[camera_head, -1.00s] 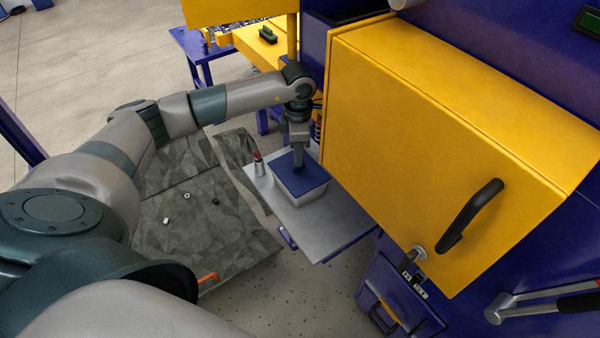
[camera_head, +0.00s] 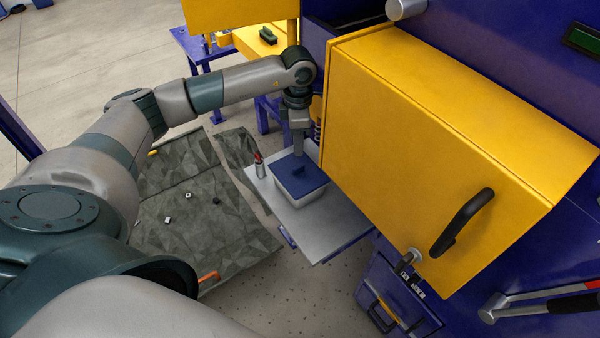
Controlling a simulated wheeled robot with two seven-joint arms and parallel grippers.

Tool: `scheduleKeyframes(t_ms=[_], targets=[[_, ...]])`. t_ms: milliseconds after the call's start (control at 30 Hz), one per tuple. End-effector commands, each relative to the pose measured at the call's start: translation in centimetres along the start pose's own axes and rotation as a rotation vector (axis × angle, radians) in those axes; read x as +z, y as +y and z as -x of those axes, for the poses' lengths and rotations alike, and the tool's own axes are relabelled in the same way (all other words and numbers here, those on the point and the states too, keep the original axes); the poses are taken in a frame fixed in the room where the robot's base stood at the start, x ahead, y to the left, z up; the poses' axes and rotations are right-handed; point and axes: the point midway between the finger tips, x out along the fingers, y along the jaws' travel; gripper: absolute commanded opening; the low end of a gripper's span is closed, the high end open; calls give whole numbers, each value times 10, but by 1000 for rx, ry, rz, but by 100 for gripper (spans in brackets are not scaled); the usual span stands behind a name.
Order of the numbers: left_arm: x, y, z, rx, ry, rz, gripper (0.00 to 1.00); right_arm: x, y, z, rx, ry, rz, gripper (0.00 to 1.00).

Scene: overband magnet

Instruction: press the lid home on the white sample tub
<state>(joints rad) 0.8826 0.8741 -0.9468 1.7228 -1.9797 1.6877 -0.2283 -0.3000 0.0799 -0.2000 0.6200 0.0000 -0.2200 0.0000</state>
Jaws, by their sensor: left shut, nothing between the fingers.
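The white sample tub (camera_head: 316,207) stands on a grey metal shelf, with the blue lid (camera_head: 312,187) on its top. The lid has a small dark knob in its middle. It looks about level; I cannot tell how tightly each edge sits. My left gripper (camera_head: 299,156) points down at the far edge of the lid, behind the knob. Its fingers are shut and empty. I cannot tell whether the tips touch the lid. My right gripper is out of view.
The shelf (camera_head: 325,235) also holds a small red-topped bottle (camera_head: 260,166) left of the tub. A big yellow cabinet (camera_head: 430,150) with a black handle stands close on the right. A grey patterned mat (camera_head: 195,235) with small loose parts lies at left.

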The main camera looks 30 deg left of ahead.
Motion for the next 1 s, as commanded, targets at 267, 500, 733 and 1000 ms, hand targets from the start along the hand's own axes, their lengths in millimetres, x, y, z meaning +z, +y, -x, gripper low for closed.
scheduleKeyframes(t_ms=[267,500,733,1000], targets=[[0,0,16,0,0,1,0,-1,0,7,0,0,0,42],[0,0,16,-1,0,1,0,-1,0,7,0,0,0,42],[0,0,16,-1,0,1,0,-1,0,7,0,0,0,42],[0,0,16,-1,0,1,0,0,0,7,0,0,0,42]])
